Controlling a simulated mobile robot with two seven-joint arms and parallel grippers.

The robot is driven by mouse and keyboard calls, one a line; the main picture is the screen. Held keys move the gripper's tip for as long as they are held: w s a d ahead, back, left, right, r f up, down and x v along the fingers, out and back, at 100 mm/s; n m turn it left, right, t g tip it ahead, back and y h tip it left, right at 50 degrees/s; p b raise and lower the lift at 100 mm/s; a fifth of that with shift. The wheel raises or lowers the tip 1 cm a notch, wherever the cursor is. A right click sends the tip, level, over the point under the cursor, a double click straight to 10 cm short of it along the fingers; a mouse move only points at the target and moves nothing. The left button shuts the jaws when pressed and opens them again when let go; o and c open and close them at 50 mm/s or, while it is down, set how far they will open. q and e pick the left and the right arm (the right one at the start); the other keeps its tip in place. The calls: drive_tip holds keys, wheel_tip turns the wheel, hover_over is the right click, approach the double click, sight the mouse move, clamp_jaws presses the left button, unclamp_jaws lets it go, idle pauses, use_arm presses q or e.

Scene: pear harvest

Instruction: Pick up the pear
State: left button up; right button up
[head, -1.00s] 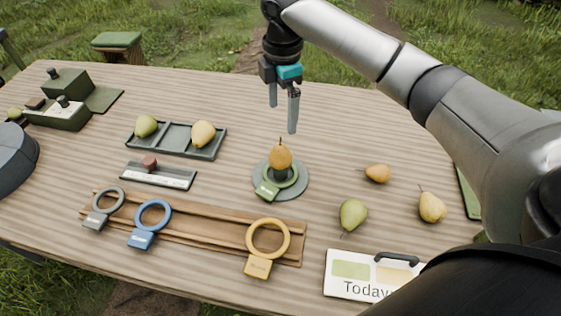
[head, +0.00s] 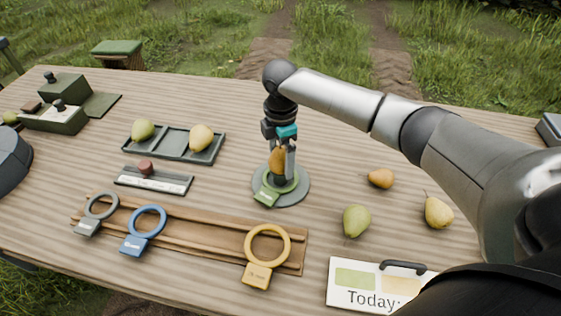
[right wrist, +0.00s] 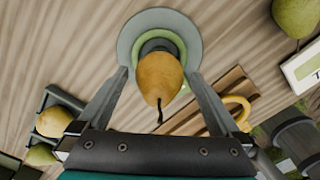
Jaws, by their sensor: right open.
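An orange-brown pear (head: 277,160) stands on a small dark post at the middle of a round grey stand (head: 300,197) with a green ring gauge (head: 268,196) around the post. My right gripper (head: 282,172) points straight down over it, open, with one finger on each side of the pear. In the right wrist view the pear (right wrist: 160,78) lies between the two spread fingers of the right gripper (right wrist: 160,80), with gaps visible at both sides. My left gripper is not in view.
Loose pears lie to the right: a small orange one (head: 381,178), a green one (head: 356,221) and a yellow one (head: 438,212). A divided tray (head: 172,144) holds two pears. A wooden rack (head: 200,233) carries ring gauges. A "Today" sign (head: 375,287) stands at the front.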

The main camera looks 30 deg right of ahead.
drive_tip(key=shift+f, duration=0.65)
drive_tip(key=shift+c, duration=0.2)
drive_tip(key=shift+r, duration=0.1)
drive_tip(key=c, duration=1.4)
